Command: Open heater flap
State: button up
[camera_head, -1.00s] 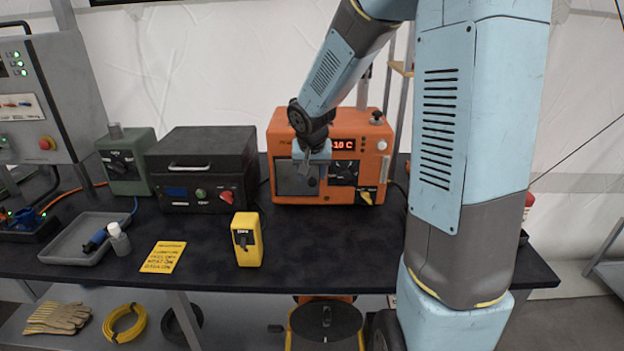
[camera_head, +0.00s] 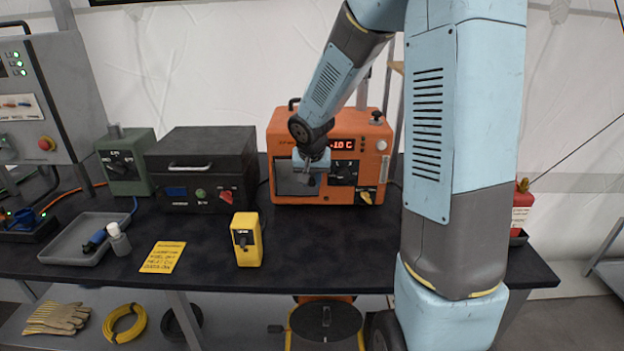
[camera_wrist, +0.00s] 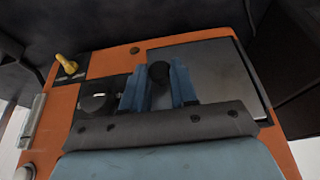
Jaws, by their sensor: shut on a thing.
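The heater (camera_head: 345,120) is an orange box with a lit red display, at the back of the bench. Its flap (camera_head: 287,180) is a grey panel at the front left; in the wrist view the flap (camera_wrist: 218,68) is at the right. My gripper (camera_head: 309,178) is at the flap's right side. In the wrist view my gripper (camera_wrist: 158,88) has its two blue fingers on either side of a dark round knob (camera_wrist: 158,72) and is shut on it. The fingers partly hide the knob and flap edge. I cannot tell whether the flap stands ajar.
A yellow knob (camera_head: 365,197) sits at the heater's lower right. A dark box (camera_head: 201,150) stands to the left. A yellow device (camera_head: 247,238) stands in front on the bench. The bench top (camera_head: 335,250) before the heater is clear.

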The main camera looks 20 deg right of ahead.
grip_shut()
jog(key=shift+d, duration=0.15)
jog(key=shift+s, duration=0.1)
